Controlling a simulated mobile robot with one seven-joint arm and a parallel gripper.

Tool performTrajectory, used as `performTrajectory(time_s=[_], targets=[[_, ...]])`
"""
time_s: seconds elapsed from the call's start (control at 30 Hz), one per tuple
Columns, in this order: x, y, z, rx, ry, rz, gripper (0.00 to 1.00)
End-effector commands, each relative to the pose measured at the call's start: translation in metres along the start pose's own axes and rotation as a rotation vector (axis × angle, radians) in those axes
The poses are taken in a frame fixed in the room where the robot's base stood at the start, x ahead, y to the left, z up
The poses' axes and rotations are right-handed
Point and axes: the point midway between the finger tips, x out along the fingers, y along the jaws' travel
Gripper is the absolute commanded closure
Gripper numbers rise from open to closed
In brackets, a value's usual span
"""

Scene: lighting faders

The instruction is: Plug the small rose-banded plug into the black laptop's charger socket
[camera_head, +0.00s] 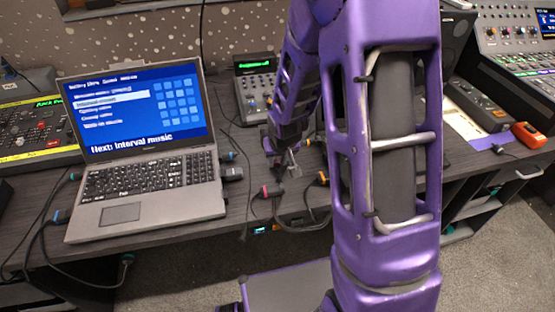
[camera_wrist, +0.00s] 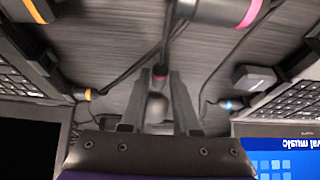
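My gripper (camera_head: 285,165) is low over the desk between two laptops, fingers pointing down. In the wrist view its two fingers (camera_wrist: 158,75) are apart, with the small rose-banded plug (camera_wrist: 160,72) between them. Gaps seem to show beside the plug, and its dark cable runs up the picture. The black laptop (camera_wrist: 25,145) shows at the left of the wrist view, with a dark screen and part of its keyboard. In the head view my arm hides most of it. I cannot make out its charger socket.
A grey laptop (camera_head: 148,190) with a blue screen stands left. A larger pink-banded plug (camera_wrist: 250,12), orange-banded plug (camera_wrist: 88,95) and blue-banded plug (camera_wrist: 230,105) lie around, with loose cables. Mixers stand behind.

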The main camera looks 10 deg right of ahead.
Motion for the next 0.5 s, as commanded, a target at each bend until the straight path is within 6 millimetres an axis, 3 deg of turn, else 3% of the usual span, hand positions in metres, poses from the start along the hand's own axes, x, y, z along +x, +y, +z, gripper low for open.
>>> performTrajectory(time_s=[0.03,0.1,0.5], targets=[[0.0000,0.0000,0.0001,0.000,0.000,0.000,0.89],[-0.0001,0.0000,0.0001,0.000,0.000,0.000,1.00],[-0.0079,0.0001,-0.0034,0.000,0.001,0.000,1.00]])
